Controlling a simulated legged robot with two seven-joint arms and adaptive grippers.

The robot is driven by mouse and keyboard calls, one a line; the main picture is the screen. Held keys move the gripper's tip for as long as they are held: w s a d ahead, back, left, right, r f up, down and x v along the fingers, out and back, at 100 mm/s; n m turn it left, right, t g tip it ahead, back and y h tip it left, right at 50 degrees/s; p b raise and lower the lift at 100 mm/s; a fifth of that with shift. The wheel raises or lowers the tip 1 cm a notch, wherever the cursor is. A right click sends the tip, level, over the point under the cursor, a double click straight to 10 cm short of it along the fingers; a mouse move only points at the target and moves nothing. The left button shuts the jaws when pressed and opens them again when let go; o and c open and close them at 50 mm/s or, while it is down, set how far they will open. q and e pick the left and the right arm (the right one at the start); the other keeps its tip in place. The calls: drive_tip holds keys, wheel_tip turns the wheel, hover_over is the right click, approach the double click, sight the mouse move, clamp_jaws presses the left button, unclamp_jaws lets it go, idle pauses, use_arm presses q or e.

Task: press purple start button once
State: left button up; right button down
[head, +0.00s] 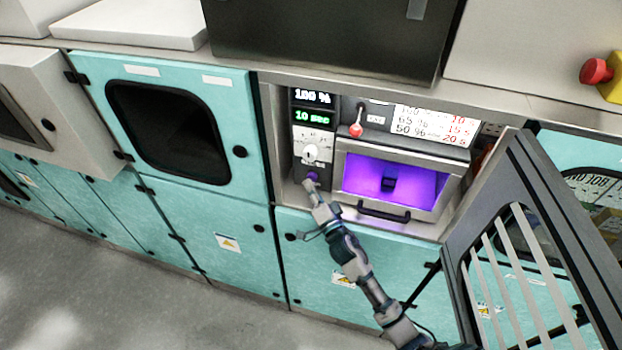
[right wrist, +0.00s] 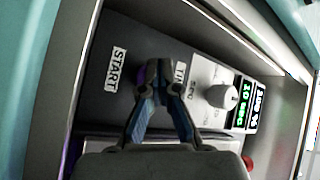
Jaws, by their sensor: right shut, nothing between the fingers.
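The purple start button (head: 312,176) is on the lower part of the dark control panel, left of the lit chamber. In the right wrist view only a purple edge of the button (right wrist: 141,75) shows, beside the START label (right wrist: 115,70); the fingertips hide the rest. My right gripper (head: 308,186) is shut and empty, with its tips at the button. In the right wrist view the closed fingertips (right wrist: 155,76) overlap the button; I cannot tell whether they touch it. My left gripper is not in view.
The chamber (head: 415,183) glows purple behind its closed door, with a dark object inside. Displays (head: 312,107) above the button read 100 % and 10 sec. A white knob (head: 311,151) and a red-tipped lever (head: 356,130) are close by. An open barred door (head: 530,245) stands at right.

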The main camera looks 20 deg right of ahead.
drive_tip(key=shift+s+a, duration=0.25)
drive_tip(key=shift+s, duration=0.25)
drive_tip(key=s+a, duration=0.1)
drive_tip(key=s, duration=0.1)
drive_tip(key=s+a, duration=0.2)
drive_tip(key=shift+s+p, duration=0.1)
drive_tip(key=shift+p, duration=0.3)
drive_tip(key=shift+d, duration=0.1)
idle(0.6)
